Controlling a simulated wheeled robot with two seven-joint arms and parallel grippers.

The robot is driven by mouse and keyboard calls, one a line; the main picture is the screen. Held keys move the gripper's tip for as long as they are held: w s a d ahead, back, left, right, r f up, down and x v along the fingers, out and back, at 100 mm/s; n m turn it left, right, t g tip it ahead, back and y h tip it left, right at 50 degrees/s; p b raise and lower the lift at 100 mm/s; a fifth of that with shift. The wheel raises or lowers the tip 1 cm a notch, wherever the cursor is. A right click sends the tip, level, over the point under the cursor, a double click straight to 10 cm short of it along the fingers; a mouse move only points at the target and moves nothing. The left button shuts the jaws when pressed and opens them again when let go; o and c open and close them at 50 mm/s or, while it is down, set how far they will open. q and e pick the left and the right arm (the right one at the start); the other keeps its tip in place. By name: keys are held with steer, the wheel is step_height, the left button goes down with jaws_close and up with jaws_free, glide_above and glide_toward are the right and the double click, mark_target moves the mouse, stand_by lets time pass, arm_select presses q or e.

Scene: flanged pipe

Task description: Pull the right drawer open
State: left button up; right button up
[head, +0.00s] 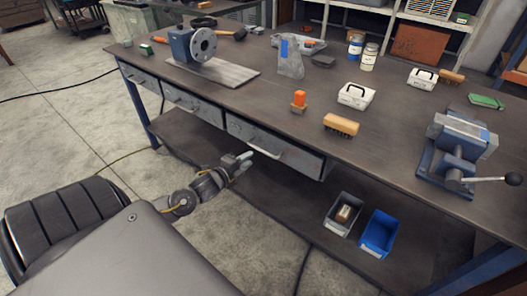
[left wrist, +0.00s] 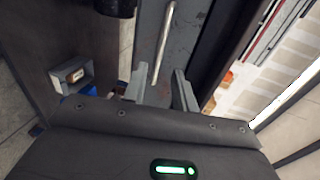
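The right drawer (head: 300,160) is a wide grey front under the workbench top, with a pale bar handle (head: 265,152). It looks shut or nearly so. My left gripper (head: 241,164) is in front of and just below the handle in the head view. In the left wrist view, its two grey fingers (left wrist: 160,91) are spread with nothing gripped. The handle (left wrist: 162,42) runs lengthwise ahead of them, its near end appearing between the fingertips. I cannot tell whether they touch it. My right gripper is not in view.
Two smaller drawers (head: 194,107) are to the left. The lower shelf holds a grey bin (head: 342,229) and a blue bin (head: 378,234). A flanged pipe (head: 190,45), a brush (head: 341,124) and a vise (head: 459,144) stand on the bench top (head: 222,110). The floor at left is mostly clear.

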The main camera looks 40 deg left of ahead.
mark_target(262, 151)
arm_select(q)
steer(key=w, duration=0.3)
steer(key=w+f, duration=0.1)
steer(key=w, duration=0.2)
steer(key=w+f, duration=0.1)
steer(key=w, duration=0.2)
jaws_close()
